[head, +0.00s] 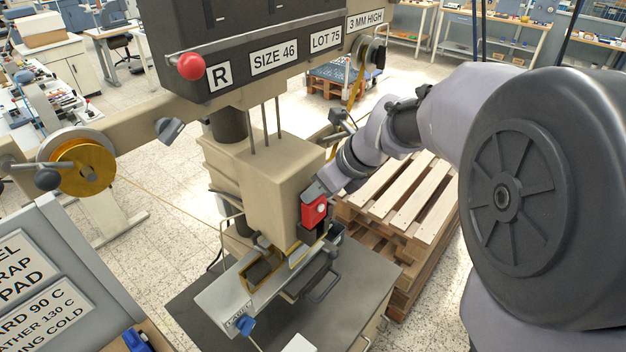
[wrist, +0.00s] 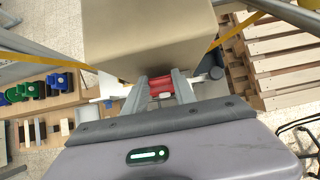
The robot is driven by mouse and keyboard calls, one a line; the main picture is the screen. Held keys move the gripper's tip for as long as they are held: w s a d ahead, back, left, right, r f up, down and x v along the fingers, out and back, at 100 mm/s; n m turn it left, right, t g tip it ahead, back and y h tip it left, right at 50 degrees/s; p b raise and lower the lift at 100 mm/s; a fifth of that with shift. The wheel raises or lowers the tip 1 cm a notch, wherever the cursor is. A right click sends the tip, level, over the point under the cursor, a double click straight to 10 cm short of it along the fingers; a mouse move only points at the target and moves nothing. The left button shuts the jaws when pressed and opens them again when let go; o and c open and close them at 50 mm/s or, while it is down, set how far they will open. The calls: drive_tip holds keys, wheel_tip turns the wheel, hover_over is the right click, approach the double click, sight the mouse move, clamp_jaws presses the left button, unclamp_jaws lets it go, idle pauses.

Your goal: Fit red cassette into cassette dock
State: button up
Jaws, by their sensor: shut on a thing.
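The red cassette (head: 314,211) is at the right side of the press's beige head block, held up above the press bed. In the wrist view the red cassette (wrist: 161,86) shows between the two finger ends. My gripper (head: 316,197) is shut on it, and the fingers also show in the wrist view (wrist: 162,80). A dark part (head: 308,239) lies right under the cassette. I cannot tell whether it is the cassette dock, or whether the cassette touches it. The cassette's lower end is partly hidden.
The beige press block (head: 283,185) stands close beside the gripper. A gold foil roll (head: 85,167) hangs at left, with foil strips running to the press. A wooden pallet (head: 398,205) lies at right.

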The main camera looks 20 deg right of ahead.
sight(319, 203)
drive_tip(key=shift+f+b, duration=1.75)
drive_tip(key=shift+f, duration=0.5)
drive_tip(key=o, duration=1.2)
drive_tip(key=shift+o, duration=0.2)
drive_tip(key=p+v, duration=0.4)
drive_tip(key=v, duration=1.3)
drive_tip(key=shift+s, duration=0.2)
drive_tip(key=shift+r, duration=0.1)
drive_tip(key=s+a+f+n+h+b, duration=0.1)
drive_tip(key=s+a+f+n+b, duration=0.4)
drive_tip(key=s+f+n+b, duration=0.3)
drive_tip(key=s+a+f+n+h+b, duration=0.1)
drive_tip(key=s+a+f+n+b, duration=0.4)
drive_tip(key=f+n, duration=1)
drive_tip(key=s+n+b, duration=0.1)
drive_tip(key=s+b, duration=0.2)
drive_tip(key=shift+n+b, duration=0.3)
drive_tip(key=shift+b, duration=0.1)
